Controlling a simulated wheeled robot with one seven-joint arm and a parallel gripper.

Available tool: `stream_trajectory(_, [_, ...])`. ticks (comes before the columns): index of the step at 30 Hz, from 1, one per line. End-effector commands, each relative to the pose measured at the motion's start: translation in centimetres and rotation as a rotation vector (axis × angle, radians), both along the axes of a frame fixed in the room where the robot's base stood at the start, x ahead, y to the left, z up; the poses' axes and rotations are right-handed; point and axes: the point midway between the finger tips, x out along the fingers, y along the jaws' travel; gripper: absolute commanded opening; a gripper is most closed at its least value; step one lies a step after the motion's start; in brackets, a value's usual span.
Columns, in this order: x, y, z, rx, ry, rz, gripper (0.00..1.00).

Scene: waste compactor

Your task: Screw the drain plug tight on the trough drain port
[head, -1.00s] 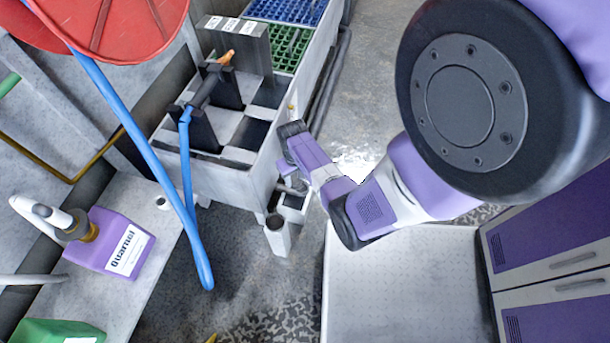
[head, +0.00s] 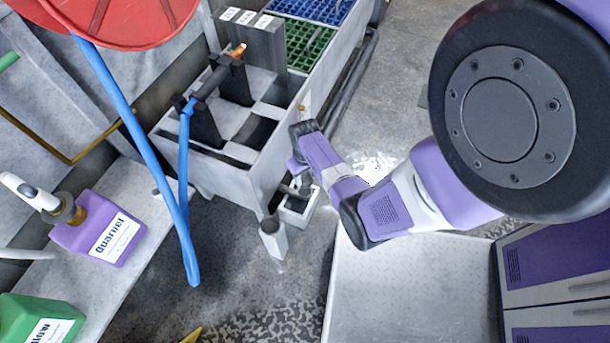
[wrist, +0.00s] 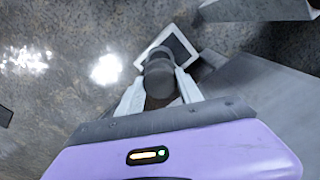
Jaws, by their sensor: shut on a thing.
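My gripper (wrist: 160,92) is shut on a dark grey, rounded cylinder, which looks like the drain plug (wrist: 158,66). Its two pale fingers press on either side of it. In the head view my gripper (head: 296,180) is low beside the near side wall of the trough (head: 245,185), partly hidden by my purple wrist. The trough wall also shows as a grey slab at the right of the wrist view (wrist: 255,95). The drain port is not clearly visible, and I cannot tell whether the plug sits in it.
A white square tray (head: 297,217) stands on the floor below my gripper, close to a trough leg (head: 273,240). A blue hose (head: 150,155) hangs from a red reel (head: 120,25). A purple canister (head: 100,235) is on a bench at left. A pale platform (head: 420,290) fills the lower right.

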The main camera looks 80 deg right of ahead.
Motion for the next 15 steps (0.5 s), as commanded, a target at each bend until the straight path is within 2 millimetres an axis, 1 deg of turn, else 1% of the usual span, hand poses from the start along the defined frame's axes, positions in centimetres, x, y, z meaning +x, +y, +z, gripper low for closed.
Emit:
stream_trajectory(1, [0.0, 0.0, -0.7, 0.001, 0.001, 0.0, 0.04])
stream_trajectory(15, [0.0, 0.0, -4.7, 0.001, 0.001, 0.0, 0.04])
